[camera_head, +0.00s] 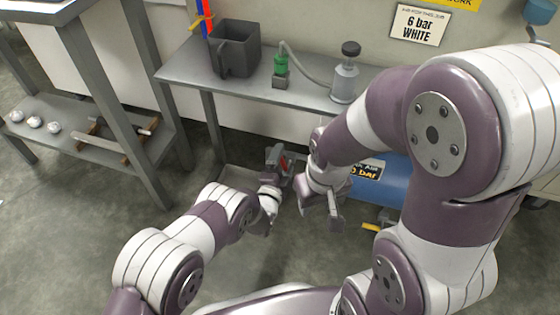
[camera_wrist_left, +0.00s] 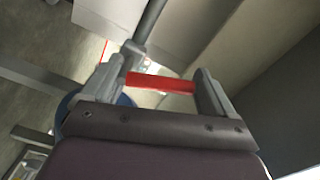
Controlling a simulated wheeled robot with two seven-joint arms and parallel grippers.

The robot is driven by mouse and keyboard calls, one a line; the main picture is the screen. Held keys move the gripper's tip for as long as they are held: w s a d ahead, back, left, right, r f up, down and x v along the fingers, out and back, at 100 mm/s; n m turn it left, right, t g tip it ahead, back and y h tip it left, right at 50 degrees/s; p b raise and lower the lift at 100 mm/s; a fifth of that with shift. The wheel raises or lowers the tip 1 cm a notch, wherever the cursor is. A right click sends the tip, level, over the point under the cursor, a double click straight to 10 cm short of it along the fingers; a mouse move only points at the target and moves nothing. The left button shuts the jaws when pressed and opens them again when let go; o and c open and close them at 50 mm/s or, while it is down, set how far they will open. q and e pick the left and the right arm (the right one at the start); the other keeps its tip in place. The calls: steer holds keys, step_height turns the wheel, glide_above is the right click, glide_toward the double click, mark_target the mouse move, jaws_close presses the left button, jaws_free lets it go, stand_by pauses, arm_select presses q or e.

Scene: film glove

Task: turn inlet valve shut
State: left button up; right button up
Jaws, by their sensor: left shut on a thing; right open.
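A red handle (camera_wrist_left: 160,83) lies crosswise between the two fingers of my left gripper (camera_wrist_left: 158,76) in the left wrist view, and the gripper is shut on it. I take it for the inlet valve's handle. A grey pipe rises just beyond it. In the head view my left gripper (camera_head: 279,157) is low, below the bench edge, with a bit of red (camera_head: 283,163) showing at its fingers. The rest of the valve is hidden. My right gripper (camera_head: 320,208) is open and empty, pointing down close to the right of the left one.
A blue tank (camera_head: 393,185) stands right behind my right arm, with a yellow piece (camera_head: 371,227) near it. The grey bench (camera_head: 185,69) above carries a dark bin (camera_head: 237,52), a green-topped device (camera_head: 281,66) and a grey canister (camera_head: 345,82). A shelf (camera_head: 62,133) is at left.

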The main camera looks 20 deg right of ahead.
arm_select(q)
steer(key=shift+s+d+r+m, duration=0.15)
steer(key=shift+d+m, duration=0.1)
steer(key=shift+m, duration=0.65)
steer(key=shift+s+d+f+m, duration=0.1)
steer(key=shift+s+d+m, duration=0.1)
steer(key=shift+m, duration=0.7)
steer(key=o, duration=1.3)
steer(key=shift+r, duration=0.1)
steer(key=shift+c, duration=0.2)
steer(key=shift+s+a+r+p, duration=0.15)
steer(key=shift+s+p, duration=0.1)
steer(key=shift+p, duration=0.2)
steer(key=p+v, duration=0.5)
steer(key=v, duration=0.7)
steer(key=shift+p, duration=0.4)
